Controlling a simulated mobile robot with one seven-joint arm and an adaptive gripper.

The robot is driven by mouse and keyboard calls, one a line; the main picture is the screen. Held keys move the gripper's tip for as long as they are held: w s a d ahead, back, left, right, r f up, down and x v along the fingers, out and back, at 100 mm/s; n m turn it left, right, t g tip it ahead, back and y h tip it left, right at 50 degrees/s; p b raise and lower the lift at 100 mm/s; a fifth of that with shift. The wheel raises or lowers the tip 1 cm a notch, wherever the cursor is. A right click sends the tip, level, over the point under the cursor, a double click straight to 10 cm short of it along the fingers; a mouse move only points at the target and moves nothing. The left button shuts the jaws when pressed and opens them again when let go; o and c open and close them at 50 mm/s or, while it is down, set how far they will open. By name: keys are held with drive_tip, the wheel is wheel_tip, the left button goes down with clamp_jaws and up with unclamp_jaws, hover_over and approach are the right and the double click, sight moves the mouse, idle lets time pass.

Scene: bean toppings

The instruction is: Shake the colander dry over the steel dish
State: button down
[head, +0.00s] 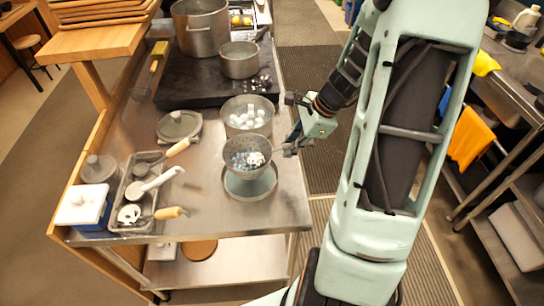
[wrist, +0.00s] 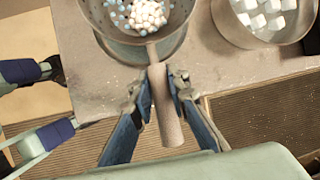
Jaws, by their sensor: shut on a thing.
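The grey colander (head: 246,166) holds small blue-and-white pieces and white pieces; it also shows in the wrist view (wrist: 112,27). My gripper (head: 287,150) is shut on its straight handle (wrist: 168,118), with one finger on each side in the wrist view (wrist: 157,80). The colander looks about level, held above the round steel dish (head: 250,190). The dish's near part shows below it in the head view; the rest is hidden by the colander. I cannot tell exactly how large the gap between them is.
A steel bowl of white cubes (head: 262,106) stands just behind the colander. A tray of utensils (head: 118,218) and a blue box with white lid (head: 84,205) stand at left. Pots (head: 239,62) sit on the dark stove behind. The counter's front right is bare.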

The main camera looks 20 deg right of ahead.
drive_tip(key=shift+w+d+r, duration=0.1)
drive_tip(key=shift+w+r, duration=0.1)
drive_tip(key=shift+r, duration=0.7)
drive_tip(key=shift+w+d+r, duration=0.1)
drive_tip(key=shift+w+r, duration=0.05)
drive_tip(key=shift+r, duration=0.75)
drive_tip(key=shift+s+a+f, duration=0.2)
drive_tip(key=shift+s+f, duration=0.1)
drive_tip(key=shift+f, duration=0.15)
drive_tip(key=shift+s+a+f, duration=0.15)
drive_tip(key=shift+s+f, duration=0.1)
drive_tip(key=shift+f, duration=0.15)
drive_tip(key=shift+w+d+f, duration=0.15)
drive_tip(key=shift+w+f, duration=0.05)
drive_tip(key=shift+f, duration=0.3)
drive_tip(key=shift+w+d+f, duration=0.1)
drive_tip(key=shift+w+f, duration=0.05)
drive_tip(key=shift+f, duration=0.35)
drive_tip(key=shift+s+a+r, duration=0.1)
drive_tip(key=shift+s+a, duration=0.05)
drive_tip(key=shift+s, duration=0.05)
drive_tip(key=shift+w, duration=0.1)
